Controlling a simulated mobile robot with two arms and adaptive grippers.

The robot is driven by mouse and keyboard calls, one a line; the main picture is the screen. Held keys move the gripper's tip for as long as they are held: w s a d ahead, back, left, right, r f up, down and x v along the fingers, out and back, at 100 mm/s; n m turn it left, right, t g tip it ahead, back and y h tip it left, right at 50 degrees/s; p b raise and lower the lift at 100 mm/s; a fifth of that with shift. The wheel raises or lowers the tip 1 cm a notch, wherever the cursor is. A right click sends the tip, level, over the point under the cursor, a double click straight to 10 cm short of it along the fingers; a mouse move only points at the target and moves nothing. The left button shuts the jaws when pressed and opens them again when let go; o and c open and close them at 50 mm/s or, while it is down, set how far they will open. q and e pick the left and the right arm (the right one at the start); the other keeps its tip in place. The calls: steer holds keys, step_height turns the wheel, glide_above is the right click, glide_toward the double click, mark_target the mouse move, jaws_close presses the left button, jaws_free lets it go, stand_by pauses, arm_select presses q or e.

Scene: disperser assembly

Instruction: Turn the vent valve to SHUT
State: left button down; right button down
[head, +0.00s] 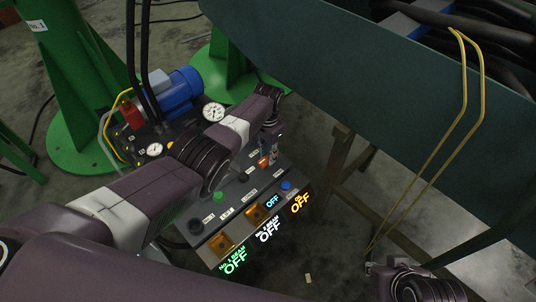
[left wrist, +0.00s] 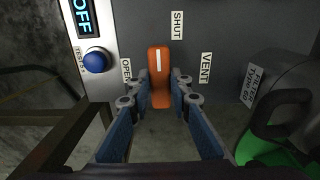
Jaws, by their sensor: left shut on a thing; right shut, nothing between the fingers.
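The vent valve has an orange handle (left wrist: 159,88) with a white line on it, on a grey panel in the left wrist view. The line points up the picture, toward the side of the SHUT label (left wrist: 178,25), which sits up and slightly right. The OPEN label (left wrist: 126,71) is to its left and the VENT label (left wrist: 206,67) to its right. My left gripper (left wrist: 164,90) is shut on the handle, a finger on each side. In the head view, my left gripper (head: 272,150) is at the far end of the panel. My right gripper (head: 371,268) is shut and empty at the lower right.
A blue button (left wrist: 95,62) and a lit OFF display (left wrist: 84,17) are left of the valve. The control panel (head: 262,188) carries several switches and displays. A green trough-like body (head: 330,65) and yellow rods (head: 425,158) stand at the right. A blue motor (head: 182,88) is behind my left arm.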

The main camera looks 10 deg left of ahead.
stand_by(0.6)
arm_select(q)
steer(key=c, duration=1.8)
jaws_free()
steer(key=shift+o, duration=0.2)
steer(key=shift+r, duration=0.1)
step_height(320, 180, up, 12)
